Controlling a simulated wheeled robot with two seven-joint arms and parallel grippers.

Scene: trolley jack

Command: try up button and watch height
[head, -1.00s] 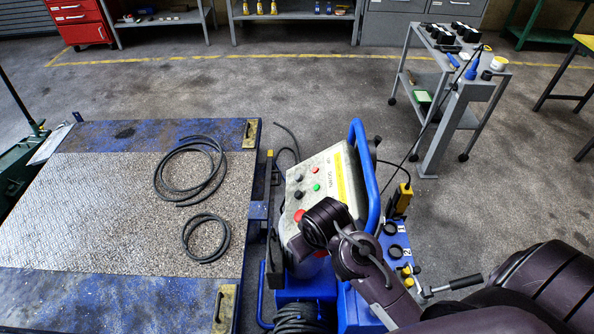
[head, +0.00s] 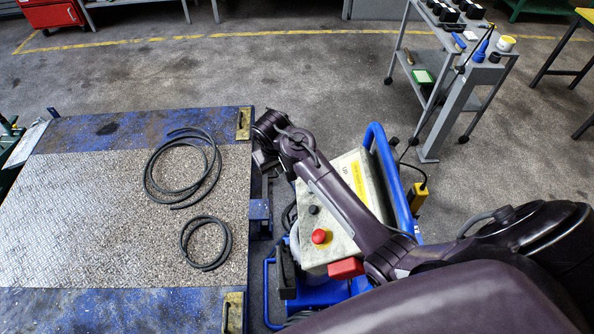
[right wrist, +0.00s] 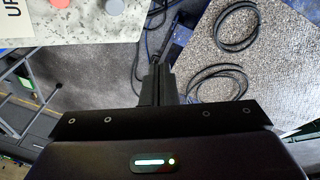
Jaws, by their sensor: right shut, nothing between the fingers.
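The control box (head: 352,225), pale with blue rails, stands right of the lift platform (head: 75,295). Its red mushroom button (head: 320,236) and a black button (head: 313,210) show in the head view; my right arm crosses the panel and hides other buttons. My right gripper (head: 262,163) is past the box's left side, near the platform's right edge. In the right wrist view its fingers (right wrist: 158,82) are shut and empty, apart from the panel (right wrist: 85,22). The platform's height cannot be judged. My left gripper is out of view.
Two black hose coils (head: 182,168) (head: 206,242) lie on the platform. A grey trolley (head: 450,80) with small items stands at the back right. A yellow pendant (head: 418,193) hangs at the box's right. Floor behind the platform is clear.

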